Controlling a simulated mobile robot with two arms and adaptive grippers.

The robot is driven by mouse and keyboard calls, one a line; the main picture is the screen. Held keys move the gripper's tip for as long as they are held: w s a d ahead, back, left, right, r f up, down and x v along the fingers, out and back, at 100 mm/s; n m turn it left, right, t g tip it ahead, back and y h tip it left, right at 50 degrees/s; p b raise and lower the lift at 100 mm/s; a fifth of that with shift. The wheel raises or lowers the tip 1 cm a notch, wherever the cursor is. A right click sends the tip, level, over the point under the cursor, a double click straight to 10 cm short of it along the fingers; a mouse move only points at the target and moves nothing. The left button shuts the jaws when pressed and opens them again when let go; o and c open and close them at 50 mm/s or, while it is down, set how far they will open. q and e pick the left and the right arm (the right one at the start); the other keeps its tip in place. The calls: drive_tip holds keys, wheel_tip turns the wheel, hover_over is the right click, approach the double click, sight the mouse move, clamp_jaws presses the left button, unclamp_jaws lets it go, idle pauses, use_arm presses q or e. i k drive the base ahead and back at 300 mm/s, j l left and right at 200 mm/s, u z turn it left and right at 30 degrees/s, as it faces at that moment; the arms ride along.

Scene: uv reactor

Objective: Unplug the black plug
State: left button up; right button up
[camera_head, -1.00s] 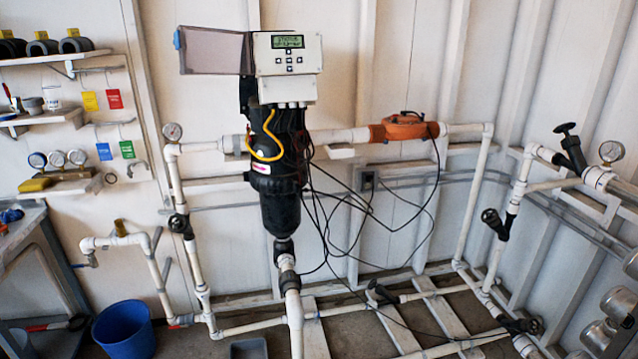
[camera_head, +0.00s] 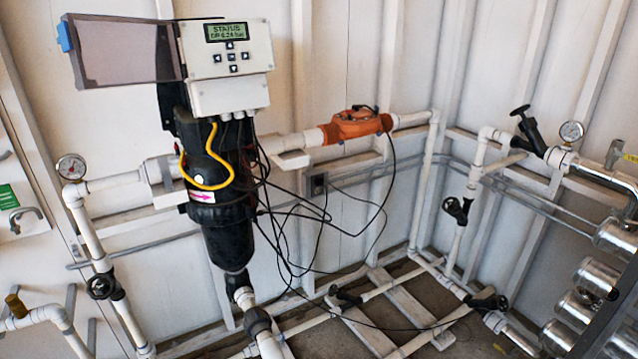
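A small dark outlet box (camera_head: 317,184) sits on the back wall below the white pipe, right of the black filter housing (camera_head: 222,200). Thin black cables (camera_head: 300,225) hang in loops around it and run toward the controller and the orange meter. I cannot tell a black plug apart from the dark box at this size. Neither of my grippers is in view.
A grey controller (camera_head: 228,60) with an open clear cover (camera_head: 118,50) tops the housing. An orange meter (camera_head: 357,123) sits on the pipe. White pipes and valves stand at right, with metal cylinders (camera_head: 575,305) at the lower right. Wooden slats (camera_head: 392,305) lie on the floor.

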sight(319, 181)
drive_tip(key=i+l+z, duration=0.25)
drive_tip(key=i, duration=0.35)
drive_tip(key=i+l+z, duration=0.25)
drive_tip(key=i, duration=0.4)
drive_tip(key=i+l+z, duration=0.2)
drive_tip(key=i, duration=0.45)
